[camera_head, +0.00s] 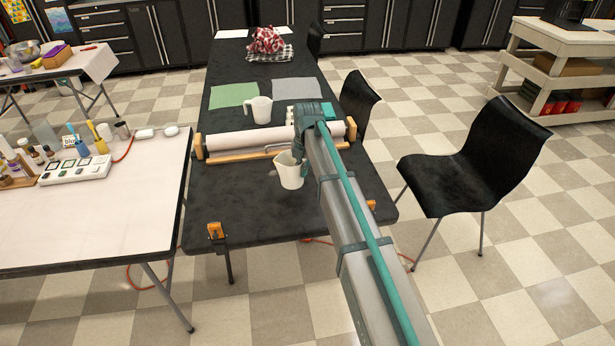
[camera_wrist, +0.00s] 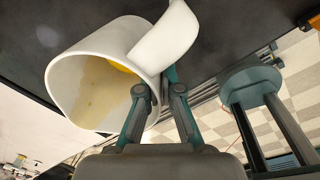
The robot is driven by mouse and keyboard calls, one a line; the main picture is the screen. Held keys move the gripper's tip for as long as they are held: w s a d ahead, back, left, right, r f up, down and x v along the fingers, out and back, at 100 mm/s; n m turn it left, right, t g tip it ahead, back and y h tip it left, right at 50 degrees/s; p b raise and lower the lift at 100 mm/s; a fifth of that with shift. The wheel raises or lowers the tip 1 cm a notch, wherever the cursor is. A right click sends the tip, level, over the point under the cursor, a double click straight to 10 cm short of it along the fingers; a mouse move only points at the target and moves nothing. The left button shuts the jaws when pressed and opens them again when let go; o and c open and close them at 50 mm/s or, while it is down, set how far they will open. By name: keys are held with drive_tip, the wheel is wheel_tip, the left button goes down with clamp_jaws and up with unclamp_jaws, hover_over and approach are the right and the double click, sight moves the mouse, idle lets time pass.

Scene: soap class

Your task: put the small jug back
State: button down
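A small white jug (camera_head: 290,172) is at the end of my arm, over the front part of the black table (camera_head: 250,215). In the wrist view the jug (camera_wrist: 85,85) fills the upper left, its open mouth towards the camera, with yellow inside. Its broad, curved handle (camera_wrist: 165,35) reaches up to the right. My gripper (camera_wrist: 160,90) looks shut on the jug at the handle side; the fingertips are partly hidden behind it. In the head view my gripper (camera_head: 301,162) is mostly covered by my arm. A larger white jug (camera_head: 262,110) stands farther back on the table.
A roller frame with a pale roll (camera_head: 230,141) crosses the table behind the held jug. Green (camera_head: 233,95) and grey (camera_head: 296,91) mats lie farther back, with a red-and-white cloth (camera_head: 267,40) beyond. Orange clamps (camera_head: 215,230) sit at the front edge. A black chair (camera_head: 465,155) stands right.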

drive_tip(key=f, duration=0.1)
drive_tip(key=w+d+f+p, duration=0.1)
drive_tip(key=f, duration=0.1)
drive_tip(key=w+f+p, duration=0.1)
drive_tip(key=f, duration=0.1)
drive_tip(key=shift+w+d+f, duration=0.1)
drive_tip(key=shift+d+f, duration=0.1)
drive_tip(key=shift+d, duration=0.1)
drive_tip(key=shift+f, duration=0.45)
drive_tip(key=shift+f, duration=0.2)
drive_tip(key=c, duration=1.3)
unclamp_jaws()
drive_tip(key=shift+r, duration=0.15)
drive_tip(key=r+b, duration=0.1)
drive_tip(key=r, duration=0.3)
drive_tip(key=r+b, duration=0.1)
drive_tip(key=r, duration=0.3)
drive_tip(key=d+r+b, duration=0.1)
drive_tip(key=r, duration=0.3)
drive_tip(key=shift+s+r, duration=0.1)
drive_tip(key=shift+s, duration=0.15)
